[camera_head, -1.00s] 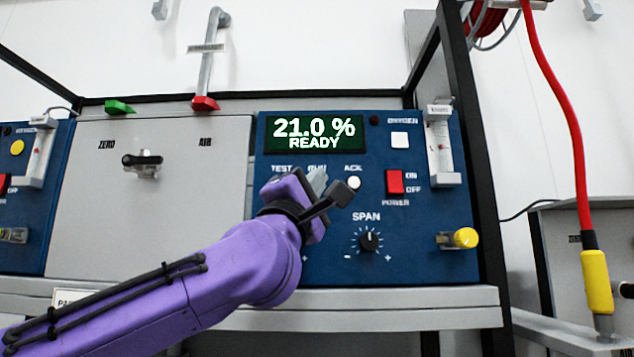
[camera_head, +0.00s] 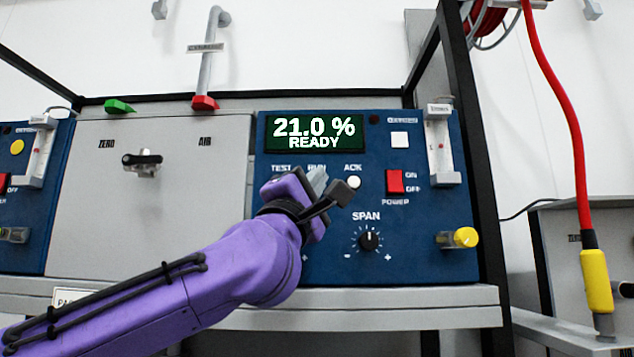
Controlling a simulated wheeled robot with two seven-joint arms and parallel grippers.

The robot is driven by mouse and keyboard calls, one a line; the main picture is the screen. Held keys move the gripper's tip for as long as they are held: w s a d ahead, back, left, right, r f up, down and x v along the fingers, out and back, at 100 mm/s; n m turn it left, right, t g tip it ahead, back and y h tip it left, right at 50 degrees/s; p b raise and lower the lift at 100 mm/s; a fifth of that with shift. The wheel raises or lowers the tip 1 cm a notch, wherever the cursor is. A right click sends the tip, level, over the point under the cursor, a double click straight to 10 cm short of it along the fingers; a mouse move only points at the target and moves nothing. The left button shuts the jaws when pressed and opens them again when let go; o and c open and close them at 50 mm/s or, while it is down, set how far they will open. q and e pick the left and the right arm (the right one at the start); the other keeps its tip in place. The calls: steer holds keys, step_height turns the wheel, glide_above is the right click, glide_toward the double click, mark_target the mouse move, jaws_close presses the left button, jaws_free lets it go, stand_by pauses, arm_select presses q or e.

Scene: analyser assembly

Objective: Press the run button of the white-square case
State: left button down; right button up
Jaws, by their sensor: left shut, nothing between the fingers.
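The white-square case (camera_head: 420,220) is a blue panel right of centre, marked by a white square (camera_head: 399,140) near its upper right. Its display (camera_head: 314,133) reads 21.0 % READY. Labels TEST, RUN and ACK run below the display. The white ACK button (camera_head: 354,182) is visible. My right gripper is not in view.
A red power switch (camera_head: 395,182), a black SPAN knob (camera_head: 369,241) and a yellow knob (camera_head: 465,237) sit on the same panel. A grey panel with a black valve handle (camera_head: 143,160) is to the left. A second blue case (camera_head: 28,225) with a yellow mark stands at far left.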

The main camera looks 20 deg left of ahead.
arm_select(q)
steer(key=shift+w, duration=0.1)
stand_by(0.6)
steer(key=shift+w+a, duration=0.1)
steer(key=shift+w, duration=0.25)
steer(key=shift+w+a, duration=0.1)
steer(key=shift+w, duration=0.25)
stand_by(0.6)
steer(key=shift+s, duration=0.1)
steer(key=shift+s+d, duration=0.2)
steer(key=shift+s, duration=0.5)
steer(key=s+b, duration=0.1)
steer(key=s, duration=0.1)
steer(key=s+d, duration=0.1)
steer(key=s, duration=0.1)
steer(key=shift+s+d+b, duration=0.2)
steer(key=shift+s+b, duration=0.15)
steer(key=shift+s, duration=0.05)
